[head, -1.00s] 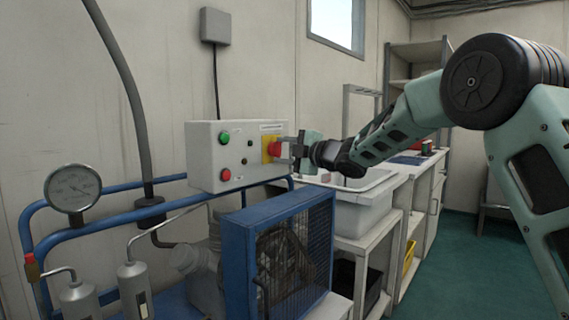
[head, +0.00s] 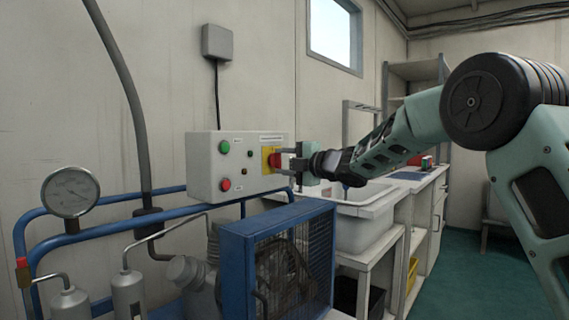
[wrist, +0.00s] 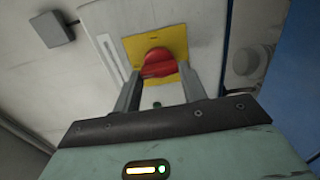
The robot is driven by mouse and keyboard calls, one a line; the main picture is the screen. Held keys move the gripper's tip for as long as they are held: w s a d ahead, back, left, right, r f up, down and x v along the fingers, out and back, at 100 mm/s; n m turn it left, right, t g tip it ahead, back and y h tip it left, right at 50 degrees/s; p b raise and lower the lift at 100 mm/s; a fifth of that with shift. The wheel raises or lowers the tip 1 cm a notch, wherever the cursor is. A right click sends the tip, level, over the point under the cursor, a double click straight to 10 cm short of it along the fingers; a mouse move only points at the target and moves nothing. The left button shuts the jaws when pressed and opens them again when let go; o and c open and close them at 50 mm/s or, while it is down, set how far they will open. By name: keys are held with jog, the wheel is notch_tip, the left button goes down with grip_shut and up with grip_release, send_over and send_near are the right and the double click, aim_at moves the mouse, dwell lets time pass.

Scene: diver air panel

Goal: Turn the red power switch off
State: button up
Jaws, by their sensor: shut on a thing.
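The red power switch (head: 276,160) is a knob on a yellow plate (head: 266,152) at the right of the light grey control box (head: 215,178). In the wrist view the red knob (wrist: 158,62) sits between my two fingers, in front of the yellow plate (wrist: 133,45). My gripper (head: 288,163) reaches it from the right and is shut on the knob. In the wrist view the fingers (wrist: 158,88) stand on either side of it, and the knob looks slightly tilted in the picture. Part of the knob is hidden by the fingers in the head view.
A green button (head: 224,147) and a red button (head: 225,185) are on the box's left part. Below stand a blue compressor cage (head: 236,262), blue pipes and a pressure gauge (head: 70,191). A white sink (head: 362,222) is behind my gripper. The green floor at right is clear.

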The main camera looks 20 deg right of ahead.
jog(key=o, duration=1)
jog(key=shift+s, duration=0.1)
jog(key=v, duration=1.7)
jog(key=shift+s+d, duration=0.1)
jog(key=shift+d, duration=0.05)
